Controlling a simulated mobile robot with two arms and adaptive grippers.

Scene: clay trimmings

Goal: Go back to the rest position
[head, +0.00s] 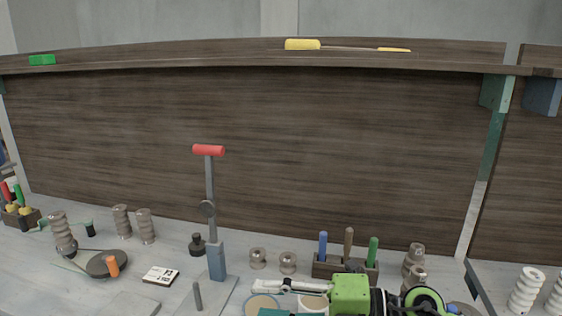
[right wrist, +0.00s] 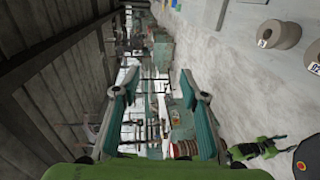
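My right gripper (head: 262,288) shows at the bottom of the head view, low over the front of the bench and pointing left. Its grey upper finger and a bit of teal are visible; the rest is cut off by the frame's lower edge. In the right wrist view the right gripper (right wrist: 159,82) is open, its two teal-padded fingers wide apart with nothing held between them. My left gripper is not in view.
A grey bench press with a red handle (head: 208,151) stands left of my right gripper. A wooden rack with coloured handles (head: 345,268) and grey spools (head: 414,257) sit close behind the arm. A shelf (head: 180,63) holds a yellow-handled tool (head: 302,44).

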